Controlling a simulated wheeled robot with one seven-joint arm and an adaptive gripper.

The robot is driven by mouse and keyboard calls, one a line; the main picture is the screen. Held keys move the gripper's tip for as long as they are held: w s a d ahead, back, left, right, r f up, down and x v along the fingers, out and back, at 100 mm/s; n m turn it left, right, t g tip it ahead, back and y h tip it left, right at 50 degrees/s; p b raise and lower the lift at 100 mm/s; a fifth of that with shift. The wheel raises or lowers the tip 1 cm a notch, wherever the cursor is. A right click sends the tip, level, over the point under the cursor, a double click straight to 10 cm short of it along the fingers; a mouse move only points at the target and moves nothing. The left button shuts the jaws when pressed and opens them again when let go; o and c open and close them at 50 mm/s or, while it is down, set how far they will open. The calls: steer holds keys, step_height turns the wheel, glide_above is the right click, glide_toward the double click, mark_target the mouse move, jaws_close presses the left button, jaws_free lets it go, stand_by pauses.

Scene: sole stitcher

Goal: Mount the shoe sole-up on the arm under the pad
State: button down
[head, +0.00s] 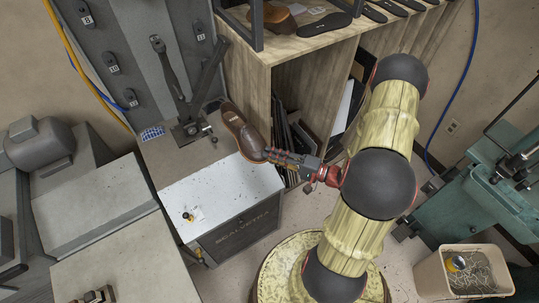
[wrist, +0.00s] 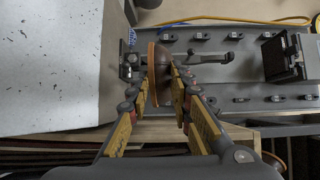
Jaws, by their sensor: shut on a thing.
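A brown leather shoe (head: 238,128) is held at its near end by my gripper (head: 268,155), above the back right of the white-topped cabinet. In the wrist view the shoe (wrist: 165,62) lies between the two yellow-padded fingers (wrist: 161,88), with its tan sole edge upright on the left, so it looks turned on its side, not sole-up. The dark press with its levers (head: 172,75) stands just left of the shoe on a small base (head: 190,132). It also shows beyond the shoe in the wrist view (wrist: 205,58). The pad and supporting arm cannot be told apart clearly.
A wooden shelf (head: 300,50) with soles and another shoe stands close on the right. A grey panel (head: 110,50) rises behind the press. A bin (head: 460,272) stands far right.

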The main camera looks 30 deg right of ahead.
steer(key=r+p, duration=0.1)
steer(key=s+r, duration=0.1)
steer(key=r, duration=0.1)
steer(key=s+r+p, duration=0.1)
steer(key=r, duration=0.1)
steer(key=shift+s+r+p, duration=0.1)
steer(key=shift+s+p, duration=0.05)
steer(key=shift+p, duration=0.2)
steer(key=m+p, duration=0.4)
steer(key=m, duration=0.5)
steer(key=shift+p, duration=0.3)
